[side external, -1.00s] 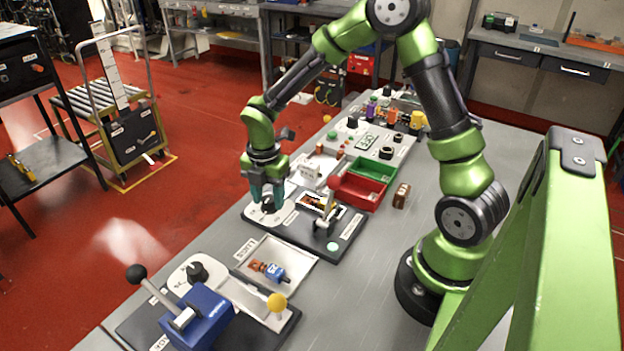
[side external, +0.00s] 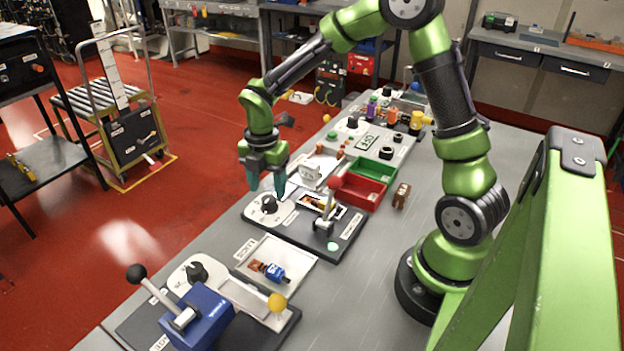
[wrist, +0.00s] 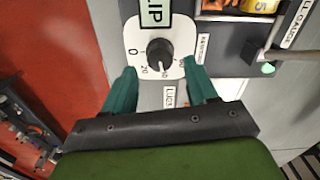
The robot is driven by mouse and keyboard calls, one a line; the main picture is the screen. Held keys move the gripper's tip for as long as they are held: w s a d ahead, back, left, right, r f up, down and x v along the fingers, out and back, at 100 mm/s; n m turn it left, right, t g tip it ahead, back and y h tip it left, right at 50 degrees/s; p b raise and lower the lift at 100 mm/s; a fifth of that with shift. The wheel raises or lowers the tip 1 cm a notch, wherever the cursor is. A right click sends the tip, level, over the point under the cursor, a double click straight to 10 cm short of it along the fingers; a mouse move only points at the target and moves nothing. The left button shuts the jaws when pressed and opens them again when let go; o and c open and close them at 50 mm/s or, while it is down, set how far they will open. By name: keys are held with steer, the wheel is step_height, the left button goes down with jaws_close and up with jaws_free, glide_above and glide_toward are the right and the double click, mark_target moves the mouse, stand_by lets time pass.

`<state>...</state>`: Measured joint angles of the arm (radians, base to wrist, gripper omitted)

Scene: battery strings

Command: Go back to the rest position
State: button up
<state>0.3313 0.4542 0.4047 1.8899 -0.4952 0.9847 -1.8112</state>
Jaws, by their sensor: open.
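My gripper (side external: 266,180) is open and empty, with its teal fingers pointing down above a black knob (side external: 269,203) on a white dial plate. In the wrist view the gripper (wrist: 160,92) has its fingertips on either side of and below the knob (wrist: 160,54), with nothing between them. The knob's dial plate (wrist: 134,35) carries printed numbers. In the side view a visible gap separates the fingertips from the knob.
The dark station board (side external: 345,240) also holds a small lever (side external: 326,222). Red (side external: 357,192) and green (side external: 372,170) bins stand behind it. A tray (side external: 292,252) with blue and orange parts lies nearer, beside a blue lever press (side external: 198,318). Open floor lies left.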

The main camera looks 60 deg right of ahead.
stand_by(0.4)
steer(key=shift+m, duration=0.5)
steer(key=shift+s+a+f+m, duration=0.2)
steer(key=shift+s+m, duration=0.1)
steer(key=shift+m, duration=0.5)
steer(key=m, duration=0.1)
steer(key=s+r+m, duration=0.1)
steer(key=m, duration=0.1)
steer(key=s+m, duration=0.1)
steer(key=m, duration=0.1)
steer(key=shift+s+d+r, duration=0.15)
steer(key=shift+s+r, duration=0.05)
steer(key=shift+r, duration=0.15)
steer(key=s+a+r+m+t+y, duration=0.2)
steer(key=s+r+m+t, duration=0.5)
steer(key=s+r+m, duration=0.6)
steer(key=shift+s+a+r+m, duration=0.25)
steer(key=shift+a+r+m, duration=0.35)
steer(key=shift+r+m, duration=1.15)
